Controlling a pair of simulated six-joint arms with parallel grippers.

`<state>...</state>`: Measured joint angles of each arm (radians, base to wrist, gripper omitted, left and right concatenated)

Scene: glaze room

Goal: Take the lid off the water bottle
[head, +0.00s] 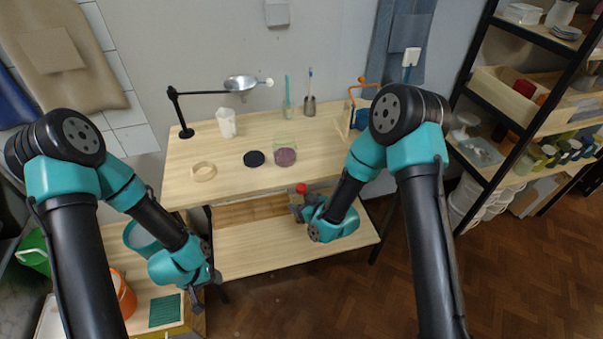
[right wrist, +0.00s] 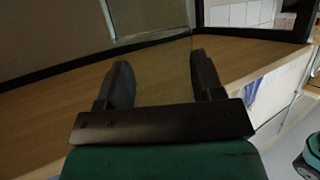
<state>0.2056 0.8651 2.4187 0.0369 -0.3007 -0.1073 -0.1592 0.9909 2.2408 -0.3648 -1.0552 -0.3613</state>
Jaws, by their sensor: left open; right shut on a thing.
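A small red cap (head: 301,188) shows at the tip of my right gripper (head: 300,203) in the head view, in front of the table's front edge. It looks like the lid of the water bottle; the bottle's body is mostly hidden by the gripper. My right gripper is shut on the bottle. In the right wrist view, its two fingers (right wrist: 158,82) stand on either side of a see-through surface that is hard to make out. My left gripper (head: 193,292) is open and empty, low at the left, above the side bench and well apart from the bottle.
The wooden table (head: 225,180) carries a wooden ring (head: 203,171), a black disc (head: 254,159), a clear container with a reddish-brown disc (head: 286,157), a white cup (head: 226,123) and a funnel stand (head: 180,110). An orange bucket (head: 124,296) stands at the lower left. Shelves fill the right side.

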